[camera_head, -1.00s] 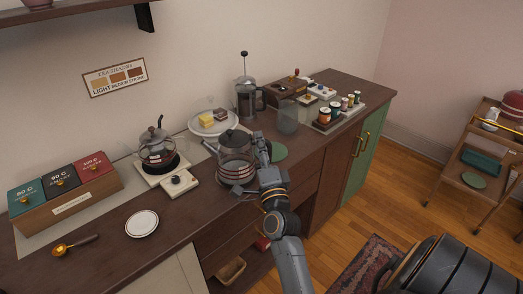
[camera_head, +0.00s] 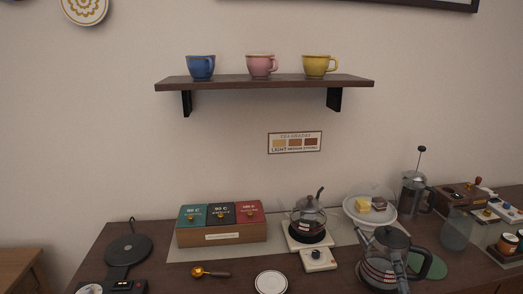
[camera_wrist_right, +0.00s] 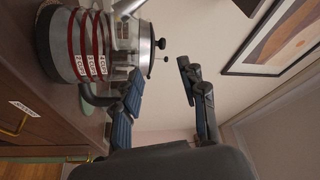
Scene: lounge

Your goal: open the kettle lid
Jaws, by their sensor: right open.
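The glass kettle (camera_head: 378,272), with red bands and a dark lid (camera_head: 390,238), stands on the counter at lower right in the head view. Its lid looks shut. In the right wrist view the kettle (camera_wrist_right: 85,45) appears sideways, with a steel lid rim (camera_wrist_right: 146,48) and a black knob (camera_wrist_right: 161,43). My right gripper (camera_wrist_right: 160,70) is open, its fingers spread beside the kettle's lid and handle side. One finger is close to the black handle; I cannot tell whether it touches. My left gripper is not in view.
A small teapot (camera_head: 307,216) sits on a warmer behind the kettle. A cake plate (camera_head: 352,212), French press (camera_head: 412,194) and glass jar (camera_head: 456,232) stand close behind and right. Tea boxes (camera_head: 221,236), a scoop (camera_head: 210,272) and a saucer (camera_head: 271,282) lie left.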

